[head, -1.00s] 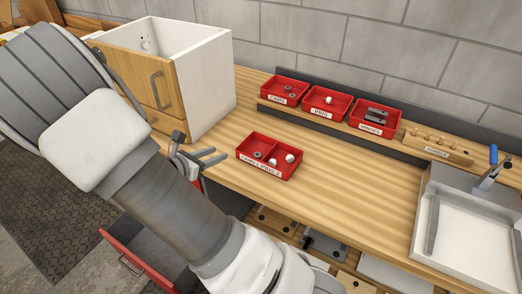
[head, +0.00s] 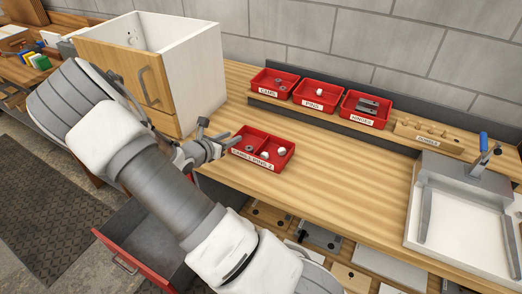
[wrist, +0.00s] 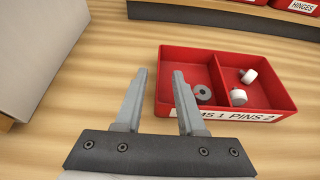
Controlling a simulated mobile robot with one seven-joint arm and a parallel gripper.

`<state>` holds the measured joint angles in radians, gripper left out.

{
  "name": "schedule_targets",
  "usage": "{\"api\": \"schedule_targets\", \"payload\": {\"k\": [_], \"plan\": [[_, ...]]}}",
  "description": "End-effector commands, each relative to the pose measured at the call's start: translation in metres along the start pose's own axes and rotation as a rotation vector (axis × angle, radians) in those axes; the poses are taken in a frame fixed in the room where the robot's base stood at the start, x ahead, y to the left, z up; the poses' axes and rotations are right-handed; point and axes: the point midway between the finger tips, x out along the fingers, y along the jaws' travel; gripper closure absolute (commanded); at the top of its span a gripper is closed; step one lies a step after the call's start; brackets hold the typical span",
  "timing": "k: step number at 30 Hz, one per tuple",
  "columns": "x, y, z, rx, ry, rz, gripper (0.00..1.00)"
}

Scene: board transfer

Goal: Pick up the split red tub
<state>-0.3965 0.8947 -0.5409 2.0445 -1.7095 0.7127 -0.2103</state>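The split red tub (head: 262,150) sits on the wooden bench, with a divider across its middle. In the wrist view the tub (wrist: 283,100) holds a grey ring-shaped cam (wrist: 203,92) in its left compartment and two white pins (wrist: 239,96) in its right one. Its front label is partly hidden and ends in "1 PINS 2". My gripper (wrist: 164,73) is open, with nothing between its fingers. Its right finger appears over or beside the tub's left wall; I cannot tell whether it touches. In the head view my gripper (head: 222,142) is just left of the tub.
Red tubs labelled CAMS (head: 275,82), PINS (head: 318,95) and HINGES (head: 366,106) stand along the back, beside a wooden dowel block (head: 428,136). A white cabinet (head: 201,75) stands left. A grey-white fixture (head: 465,220) is at right. Bare bench lies right of the tub.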

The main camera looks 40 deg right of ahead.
Motion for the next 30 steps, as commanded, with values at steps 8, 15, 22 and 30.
{"api": "schedule_targets", "payload": {"k": [8,15,22,30], "plan": [[0.038,0.002,-0.005,-0.002,-0.002,-0.003,0.61],[0.043,0.002,-0.005,0.0,-0.001,0.0,0.61],[0.042,0.002,-0.005,-0.001,-0.001,-0.001,0.92],[0.042,0.002,-0.005,-0.001,-0.001,-0.001,1.0]]}}
